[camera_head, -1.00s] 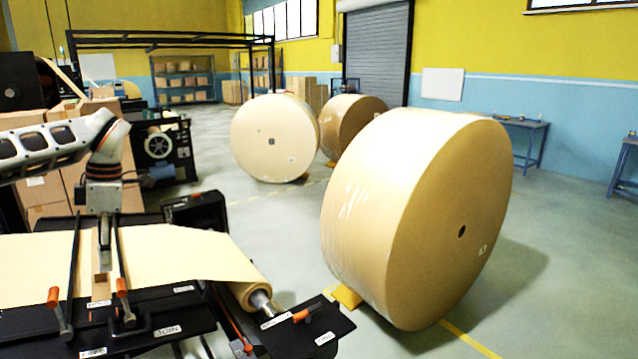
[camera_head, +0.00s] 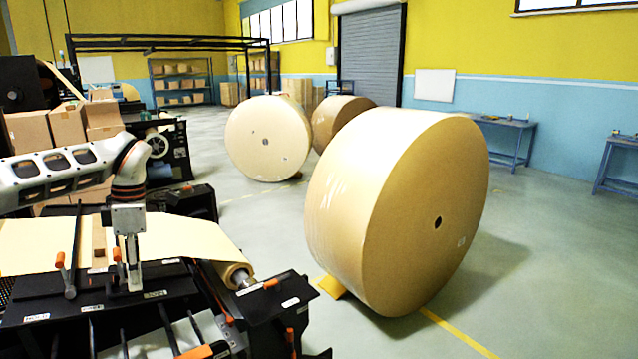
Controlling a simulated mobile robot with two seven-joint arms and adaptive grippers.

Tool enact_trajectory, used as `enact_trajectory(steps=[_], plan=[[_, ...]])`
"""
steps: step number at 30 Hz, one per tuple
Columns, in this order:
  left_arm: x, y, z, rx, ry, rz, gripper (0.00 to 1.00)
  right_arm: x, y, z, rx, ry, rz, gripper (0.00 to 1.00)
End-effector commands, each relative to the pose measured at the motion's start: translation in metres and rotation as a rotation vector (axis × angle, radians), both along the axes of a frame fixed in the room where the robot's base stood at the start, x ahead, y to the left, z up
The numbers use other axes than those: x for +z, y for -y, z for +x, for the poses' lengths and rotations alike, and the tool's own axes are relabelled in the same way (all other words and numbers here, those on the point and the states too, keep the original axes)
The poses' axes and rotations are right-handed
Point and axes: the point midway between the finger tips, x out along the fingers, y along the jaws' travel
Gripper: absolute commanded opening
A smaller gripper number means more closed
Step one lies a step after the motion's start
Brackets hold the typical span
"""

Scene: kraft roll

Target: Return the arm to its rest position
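My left arm (camera_head: 62,172), white with dark and orange bands, comes in from the left and bends down at the wrist. My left gripper (camera_head: 133,284) points straight down over the black front part of the splicing table (camera_head: 195,283), near an orange-tipped lever. Its fingers look close together from this side, and I cannot tell whether a gap is between them. Nothing held shows at its tips. A tan paper sheet (camera_head: 190,238) lies across the table behind it, with a brown strip (camera_head: 98,232) across the sheet. My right gripper is out of view.
A large kraft roll (camera_head: 385,205) stands on the floor right of the table, with a yellow wedge (camera_head: 332,287) at its base. Two more rolls stand behind. Cardboard boxes (camera_head: 68,125) are stacked behind my arm. Open floor lies right of the big roll.

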Motion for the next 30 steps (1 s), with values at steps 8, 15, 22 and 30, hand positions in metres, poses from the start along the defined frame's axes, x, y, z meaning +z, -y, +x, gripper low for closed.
enact_trajectory(steps=[8, 15, 22, 30], plan=[[-0.095, 0.127, -0.012, -0.13, -0.045, -0.257, 0.24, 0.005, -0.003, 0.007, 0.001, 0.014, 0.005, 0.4], [-0.159, 0.273, -0.057, -0.145, -0.103, -0.615, 0.24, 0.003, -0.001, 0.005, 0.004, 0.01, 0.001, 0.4], [-0.17, 0.408, -0.114, 0.006, -0.198, -1.025, 0.24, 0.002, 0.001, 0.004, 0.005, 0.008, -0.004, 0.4], [-0.132, 0.5, -0.145, 0.411, -0.348, -1.462, 0.24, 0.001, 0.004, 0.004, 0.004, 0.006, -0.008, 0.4]])
